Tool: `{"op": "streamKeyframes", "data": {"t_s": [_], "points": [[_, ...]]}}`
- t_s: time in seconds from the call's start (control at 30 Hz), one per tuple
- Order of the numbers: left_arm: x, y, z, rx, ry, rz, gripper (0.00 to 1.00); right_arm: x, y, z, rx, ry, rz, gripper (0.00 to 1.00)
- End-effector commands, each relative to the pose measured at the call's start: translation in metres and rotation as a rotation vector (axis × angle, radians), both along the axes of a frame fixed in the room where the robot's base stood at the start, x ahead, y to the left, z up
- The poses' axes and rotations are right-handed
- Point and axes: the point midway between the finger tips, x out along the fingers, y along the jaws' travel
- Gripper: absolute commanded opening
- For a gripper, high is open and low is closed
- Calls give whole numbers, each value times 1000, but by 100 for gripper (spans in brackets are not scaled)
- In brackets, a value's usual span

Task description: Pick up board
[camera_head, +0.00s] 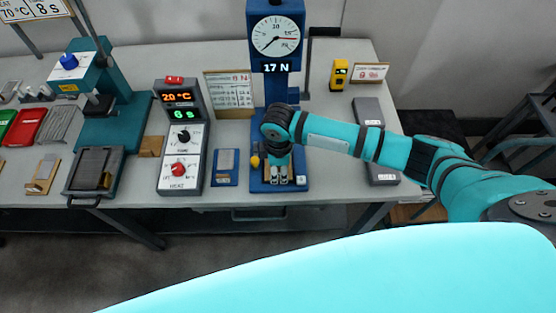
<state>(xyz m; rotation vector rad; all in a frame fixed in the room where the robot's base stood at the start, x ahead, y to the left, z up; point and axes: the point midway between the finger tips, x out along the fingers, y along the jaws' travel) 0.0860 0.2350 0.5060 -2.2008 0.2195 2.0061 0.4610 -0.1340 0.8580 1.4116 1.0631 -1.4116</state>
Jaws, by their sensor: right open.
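My right gripper (279,176) points down at the base of the blue force stand (277,114), whose display reads 17 N. Its fingers are open, over a small light brown piece on the stand's base. The fingers hide most of that piece, so I cannot tell whether it is a board or whether they touch it. A tan board with a printed sheet (229,92) stands upright behind, left of the stand. A small blue plate with a grey pad (225,167) lies left of the gripper. My left gripper is not in view.
The grey heat control box (180,138) stands left of the blue plate. A teal press (110,105), a dark tray (95,171) and red and green trays fill the left side. A yellow device (339,74) and grey cases (368,111) lie on the right, partly behind my arm.

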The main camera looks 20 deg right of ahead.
Motion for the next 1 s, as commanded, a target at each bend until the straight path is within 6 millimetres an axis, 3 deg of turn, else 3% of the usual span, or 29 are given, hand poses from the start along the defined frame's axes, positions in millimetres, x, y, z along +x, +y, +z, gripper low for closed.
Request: {"op": "streamKeyframes", "data": {"t_s": [0.17,0.47,0.87,1.0], "points": [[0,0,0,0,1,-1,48,0,0,0,0,0,0,40],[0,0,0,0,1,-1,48,0,0,0,0,0,0,1],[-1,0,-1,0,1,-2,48,1,0,2,1,-1,-1,0],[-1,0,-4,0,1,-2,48,1,1,17,3,-4,-1,0]]}}
